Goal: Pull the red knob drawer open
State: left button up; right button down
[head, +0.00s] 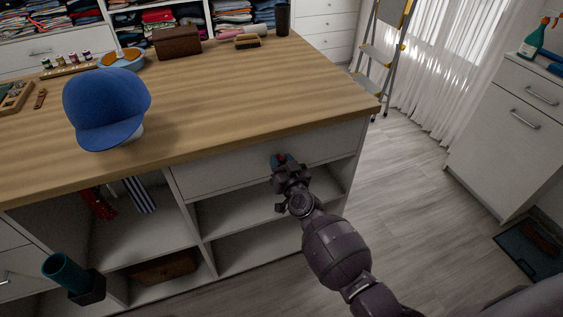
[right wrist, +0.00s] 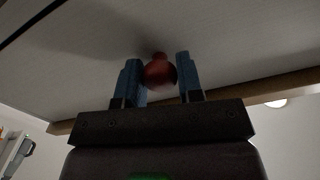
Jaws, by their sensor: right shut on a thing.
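The drawer (head: 222,174) is a wide pale front just under the wooden counter edge, at the right end of the island. It looks flush with the frame around it. Its red knob (head: 281,158) is partly hidden by my right gripper (head: 280,162) in the head view. In the right wrist view, the round red knob (right wrist: 159,71) sits between the two blue fingers of my right gripper (right wrist: 159,78), which are shut on it. My left gripper is not in view.
A blue cap (head: 105,105) stands on the wooden counter (head: 230,95). Open cubbies (head: 240,215) lie below the drawer. A teal cylinder with a dark block (head: 70,273) shows at the lower left.

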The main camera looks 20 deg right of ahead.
jog(key=shift+s, duration=0.15)
pick_arm(q)
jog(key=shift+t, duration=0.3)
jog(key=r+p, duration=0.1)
jog(key=p, duration=0.1)
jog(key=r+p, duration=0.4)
jog(key=p, duration=0.1)
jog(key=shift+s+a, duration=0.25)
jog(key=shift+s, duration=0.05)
pick_arm(e)
jog(key=s, duration=2.4)
jog(key=shift+s+d, duration=0.2)
jog(key=shift+d, duration=0.2)
jog(key=c, duration=0.8)
grip_release()
jog(key=shift+s, duration=0.1)
jog(key=s, duration=1)
jog(key=shift+s+d, duration=0.2)
jog(key=shift+s, duration=0.1)
